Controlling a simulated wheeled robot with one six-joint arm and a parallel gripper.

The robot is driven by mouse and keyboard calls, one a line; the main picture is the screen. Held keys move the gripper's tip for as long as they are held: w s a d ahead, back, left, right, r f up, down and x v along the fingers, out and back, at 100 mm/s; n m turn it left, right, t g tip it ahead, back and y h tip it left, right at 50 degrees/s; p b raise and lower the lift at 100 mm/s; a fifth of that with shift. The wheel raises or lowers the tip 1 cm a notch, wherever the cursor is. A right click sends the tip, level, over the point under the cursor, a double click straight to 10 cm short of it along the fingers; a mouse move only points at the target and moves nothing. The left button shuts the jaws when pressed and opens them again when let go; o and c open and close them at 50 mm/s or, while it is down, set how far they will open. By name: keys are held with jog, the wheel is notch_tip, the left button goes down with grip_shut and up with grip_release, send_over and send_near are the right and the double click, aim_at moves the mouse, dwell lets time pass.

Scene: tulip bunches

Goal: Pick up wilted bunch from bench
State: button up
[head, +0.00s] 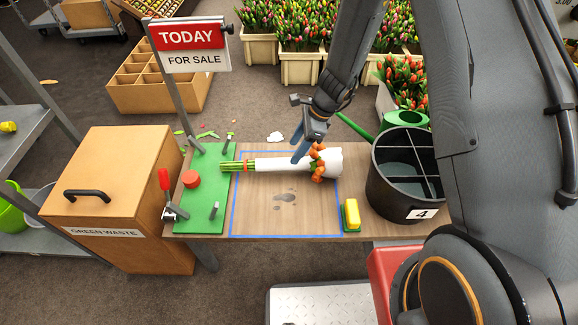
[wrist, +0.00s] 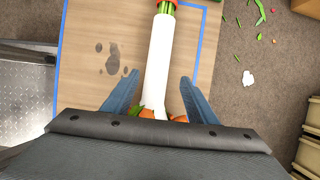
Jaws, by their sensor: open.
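The wilted bunch (head: 272,164) lies on its side on the wooden bench (head: 330,217), across the blue tape outline. Its green stems point left and a red-orange band circles them. A white wrap covers the middle, and orange heads droop at the right end. My gripper (head: 298,156) is over the wrap near the heads, pointing down. In the wrist view, the open blue fingers (wrist: 158,78) stand on either side of the white wrap (wrist: 158,62), with gaps on both sides. The gripper body hides part of the flower heads. I cannot tell the fingers' exact height above the bench.
A black divided bucket (head: 379,185) marked 4 and a yellow sponge-like block (head: 352,215) are at the right. A green mat (head: 203,218) with a red disc and clamp is at the left, beside the green waste box (head: 110,190). A sale sign (head: 192,45) rises behind.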

aim_at(286, 164)
jog(key=x, duration=0.2)
jog(key=shift+a+f, duration=0.1)
jog(key=shift+f, duration=0.25)
jog(key=x, duration=0.4)
jog(key=shift+s+d+f, duration=0.15)
jog(key=shift+s+d, duration=0.1)
jog(key=shift+s, duration=0.05)
jog(key=shift+a+f, duration=0.25)
jog(key=shift+f, duration=0.35)
jog(key=shift+c, duration=0.5)
